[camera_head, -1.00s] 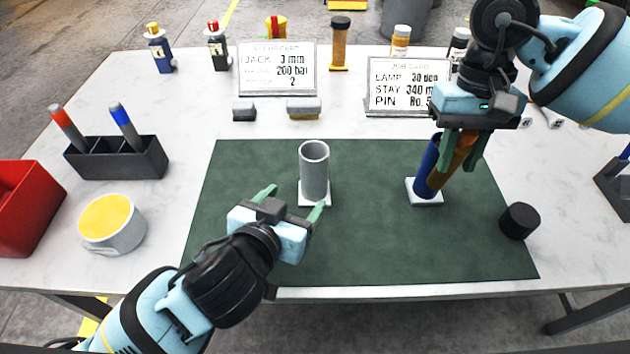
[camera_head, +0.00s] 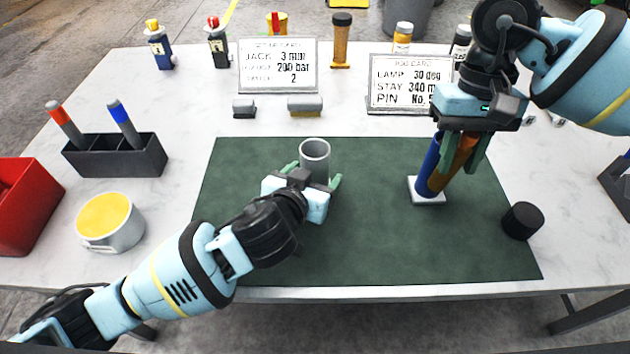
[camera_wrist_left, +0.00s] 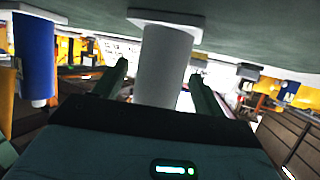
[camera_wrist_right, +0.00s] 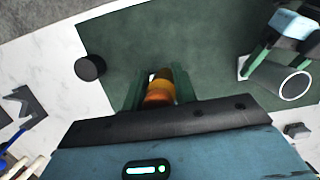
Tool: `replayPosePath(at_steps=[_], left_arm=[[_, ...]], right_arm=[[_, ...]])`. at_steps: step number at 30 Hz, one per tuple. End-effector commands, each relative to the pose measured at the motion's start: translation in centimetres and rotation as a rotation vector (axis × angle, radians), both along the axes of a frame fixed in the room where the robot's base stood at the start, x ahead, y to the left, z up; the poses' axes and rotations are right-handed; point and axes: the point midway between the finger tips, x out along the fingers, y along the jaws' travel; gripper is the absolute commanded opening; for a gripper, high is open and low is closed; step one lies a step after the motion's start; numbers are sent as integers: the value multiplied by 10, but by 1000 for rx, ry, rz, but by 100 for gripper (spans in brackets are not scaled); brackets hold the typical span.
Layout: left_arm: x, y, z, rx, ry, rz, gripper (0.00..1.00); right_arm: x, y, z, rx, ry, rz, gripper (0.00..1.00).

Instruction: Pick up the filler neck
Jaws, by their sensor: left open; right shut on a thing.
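A grey hollow tube (camera_head: 315,150), which looks like the filler neck, stands upright on the green mat (camera_head: 350,245). In the left wrist view the tube (camera_wrist_left: 162,62) rises from a white square base between the fingers. My left gripper (camera_head: 312,174) is open, one finger on each side of the tube; contact cannot be told. My right gripper (camera_head: 456,162) is shut on an orange-brown cylinder (camera_head: 461,158), tilted beside a blue cylinder (camera_head: 428,168) on a white base (camera_head: 427,197). The right wrist view shows the orange cylinder (camera_wrist_right: 160,93) between the fingers.
A black cylinder (camera_head: 522,221) is at the mat's right edge. A yellow-topped tin (camera_head: 110,222), a dark pen holder (camera_head: 118,157) and a red bin (camera_head: 25,205) are on the left. Two cards (camera_head: 278,66) and several bottles stand at the back. The mat's front is clear.

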Motion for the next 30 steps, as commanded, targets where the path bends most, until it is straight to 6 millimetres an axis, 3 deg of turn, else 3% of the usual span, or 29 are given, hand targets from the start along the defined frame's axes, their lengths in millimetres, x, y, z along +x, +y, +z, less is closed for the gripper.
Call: replayPosePath(at_steps=[11, 25, 30], left_arm=[[9, -4, -5, -1, 1, -1, 71], [9, -4, -5, -1, 1, -1, 12], [9, -4, -3, -2, -1, -1, 11]], right_arm=[[0, 0, -2, 0, 2, 0, 5], [0, 0, -2, 0, 2, 0, 4], [0, 0, -2, 0, 2, 0, 4]])
